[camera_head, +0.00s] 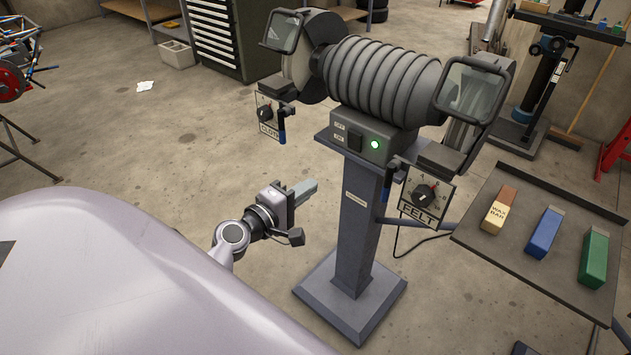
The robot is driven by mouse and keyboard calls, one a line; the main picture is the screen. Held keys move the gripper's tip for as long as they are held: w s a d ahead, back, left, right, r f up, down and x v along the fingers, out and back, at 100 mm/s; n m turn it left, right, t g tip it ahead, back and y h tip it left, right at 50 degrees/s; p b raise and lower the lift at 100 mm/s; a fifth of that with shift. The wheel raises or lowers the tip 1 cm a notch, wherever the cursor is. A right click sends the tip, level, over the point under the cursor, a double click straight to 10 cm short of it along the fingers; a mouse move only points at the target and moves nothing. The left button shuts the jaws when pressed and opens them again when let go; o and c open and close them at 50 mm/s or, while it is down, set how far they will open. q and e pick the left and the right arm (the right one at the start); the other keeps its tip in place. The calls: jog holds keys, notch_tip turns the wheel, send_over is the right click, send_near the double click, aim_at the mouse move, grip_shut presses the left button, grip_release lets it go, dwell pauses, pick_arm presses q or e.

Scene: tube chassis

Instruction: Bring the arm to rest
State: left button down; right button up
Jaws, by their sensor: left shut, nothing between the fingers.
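My left gripper (303,190) shows low in the middle of the head view, left of the grey pedestal (357,225). Its fingers are together with nothing between them. The wrist and part of my left arm (232,236) run back behind my pale body shell at the lower left. I cannot tell the exact gap between the fingertips and the pedestal. My right gripper is not in the view.
A bench grinder or polisher (383,82) with a lit green button tops the pedestal. Dials labelled CLOTH (268,115) and FELT (424,196) hang beside it. A tray (480,228) with coloured bars stands at right. Concrete floor (130,150) is open at left.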

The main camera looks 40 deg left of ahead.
pick_arm(q)
jog(key=shift+s, duration=0.25)
dwell(0.4)
jog(key=s+d+f+m+g+p, duration=0.2)
jog(key=s+d+f+m+g, duration=0.1)
jog(key=s+d+f+m, duration=0.2)
jog(key=s+d+f+m+g+p, duration=0.3)
jog(key=s+d+f+m, duration=0.2)
jog(key=s+d+m, duration=0.3)
jog(key=s+m, duration=0.4)
jog(key=m, duration=0.2)
jog(key=shift+d+g+h, duration=0.3)
jog(key=shift+d+h, duration=0.05)
jog(key=shift+h, duration=0.05)
